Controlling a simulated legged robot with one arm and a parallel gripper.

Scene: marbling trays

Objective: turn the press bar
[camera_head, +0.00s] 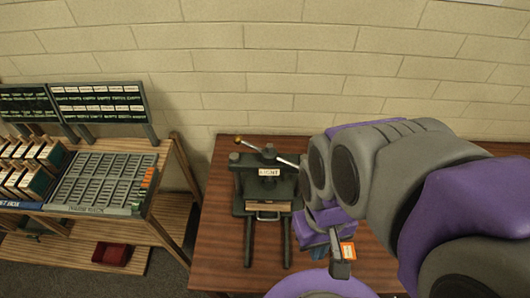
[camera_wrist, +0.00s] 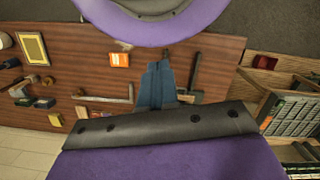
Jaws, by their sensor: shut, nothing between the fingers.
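The dark press (camera_head: 268,187) stands on the brown table (camera_head: 222,255) in the head view. Its thin press bar (camera_head: 287,161) lies across the top, from a brass-coloured knob at upper left down toward the right, where my arm hides its end. My gripper (camera_head: 341,267) is shut and empty, pointing down to the right of and nearer than the press, apart from the bar. In the wrist view my gripper (camera_wrist: 154,88) shows as closed blue-grey fingers. A dark part beside them looks like a press leg (camera_wrist: 195,70); the rest of the press is hidden there.
An orange card (camera_head: 348,251) lies beside my gripper; it also shows in the wrist view (camera_wrist: 120,60). A wooden rack (camera_head: 165,190) with a slotted tray (camera_head: 104,182) stands left of the table. The wrist view shows a framed yellow panel (camera_wrist: 33,48) and small blocks. A brick wall closes the back.

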